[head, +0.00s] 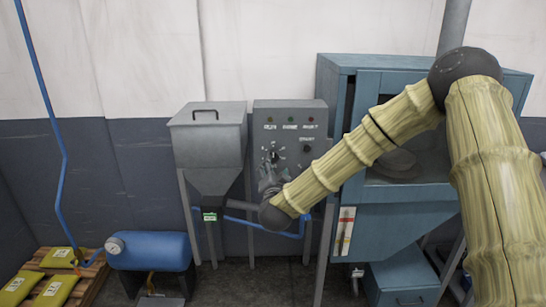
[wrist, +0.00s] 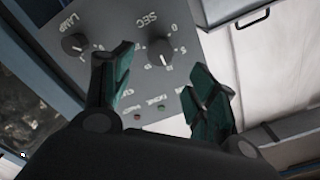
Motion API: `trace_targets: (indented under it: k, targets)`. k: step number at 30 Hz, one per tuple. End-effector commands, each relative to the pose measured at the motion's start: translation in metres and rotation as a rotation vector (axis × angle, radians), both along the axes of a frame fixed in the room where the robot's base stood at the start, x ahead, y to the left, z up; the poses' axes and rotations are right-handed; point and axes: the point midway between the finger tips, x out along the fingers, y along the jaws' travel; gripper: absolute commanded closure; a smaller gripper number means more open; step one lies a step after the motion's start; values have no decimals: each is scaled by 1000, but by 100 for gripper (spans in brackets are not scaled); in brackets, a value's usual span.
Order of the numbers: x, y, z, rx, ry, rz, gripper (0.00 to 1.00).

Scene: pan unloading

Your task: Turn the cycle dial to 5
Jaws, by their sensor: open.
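The cycle dial, a dark round knob on a grey control panel (head: 318,125), shows in the head view (head: 273,156) above my gripper (head: 268,182). In the wrist view the dial (wrist: 158,52) has the letters SEC and a ring of numbers around it, turned by the camera's tilt. A pale mark shows on the knob; I cannot read its exact number. In the wrist view my gripper (wrist: 162,68) is open, its two dark green fingers on either side of the dial in the picture. Nothing is between them; I cannot tell contact with the knob.
A LAMP knob (wrist: 76,43) sits close beside the dial on the panel. Small indicator lights (head: 290,120) line the panel's top. A grey hopper (head: 210,140) stands left, a blue cabinet (head: 345,85) right. A blue tank (head: 150,250) is low at left.

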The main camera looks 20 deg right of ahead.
Motion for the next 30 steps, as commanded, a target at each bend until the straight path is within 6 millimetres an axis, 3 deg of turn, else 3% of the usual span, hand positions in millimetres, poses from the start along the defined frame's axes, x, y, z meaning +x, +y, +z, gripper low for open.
trace_targets:
  k: [9, 15, 29, 30]
  targets:
    - [50, -15, 3, -1, 0, -1, 42]
    - [73, -21, 1, -1, 2, -1, 42]
    - [83, -24, -1, -1, 2, 0, 42]
    - [83, -24, -1, -1, 2, 0, 46]
